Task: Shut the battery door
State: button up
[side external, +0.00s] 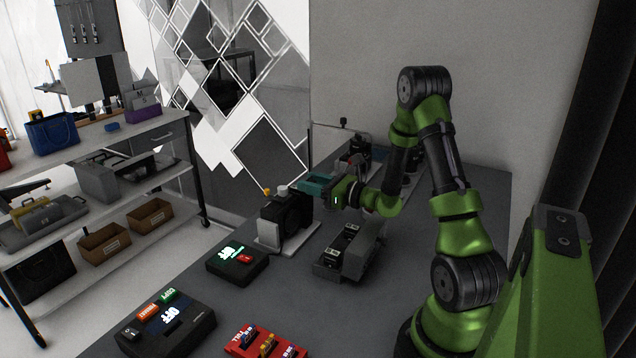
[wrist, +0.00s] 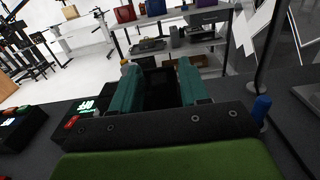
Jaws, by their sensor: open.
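My gripper (side external: 313,183) has teal fingers and is raised over the table, pointing left. It also shows in the wrist view (wrist: 157,76), with its fingers apart. A dark shape lies between and beyond the fingers there; I cannot tell whether it touches them. A grey box (side external: 328,270) stands on the table below and right of the fingers, apart from them. Small black and pale parts, possibly batteries, show in its open compartment. A grey panel (side external: 367,250) stands tilted up along its right side, possibly the battery door. The box is not clearly visible in the wrist view.
A black device (side external: 285,215) on a pale base stands left of the grey box, close to my gripper. A black box with a green display (side external: 237,262), a control box (side external: 165,325) and a red panel (side external: 265,344) occupy the front. Shelves (side external: 100,180) stand left.

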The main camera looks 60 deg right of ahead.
jog(key=c, duration=0.8)
jog(key=shift+r+g, duration=0.1)
jog(key=shift+g, duration=0.2)
jog(key=g, duration=0.1)
jog(key=w+g, duration=0.1)
jog(key=g, duration=0.1)
jog(key=shift+w+r, duration=0.2)
jog(key=shift+r, duration=0.05)
jog(key=shift+w+g, duration=0.25)
jog(key=shift+g, duration=0.4)
jog(key=shift+w+g, duration=0.25)
jog(key=shift+g, duration=0.4)
jog(key=shift+f, duration=0.1)
